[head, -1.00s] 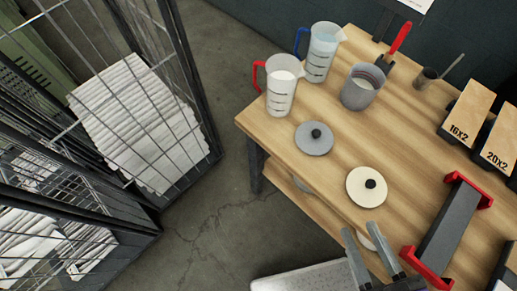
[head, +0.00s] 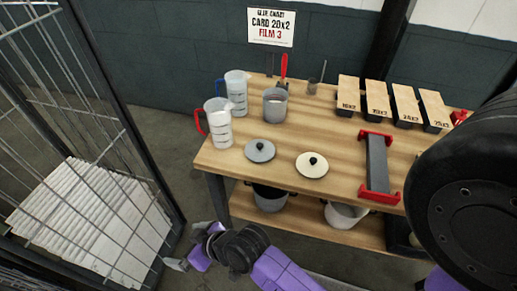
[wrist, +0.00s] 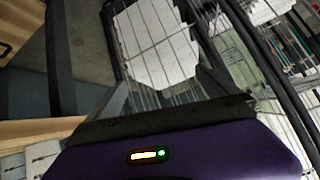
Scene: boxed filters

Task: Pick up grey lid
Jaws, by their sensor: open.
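The grey lid (head: 258,155) is a round disc with a black knob. It lies flat on the wooden table (head: 228,163) near the front left edge in the head view. The cream lid (head: 311,171) with a black knob lies to its right. My gripper (head: 186,247) is low in front of the table's left end, to the left of and below the grey lid in the picture. In the wrist view my gripper (wrist: 160,88) is open and empty, with the mesh cage beyond its fingers. The grey lid does not show there.
A red-handled jug (head: 219,128), a blue-handled jug (head: 237,95) and a grey pot (head: 275,106) stand behind the grey lid. A red-ended rack (head: 377,165) is at the right. Two pots sit on the lower shelf (head: 300,222). A mesh cage (head: 125,125) stands left.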

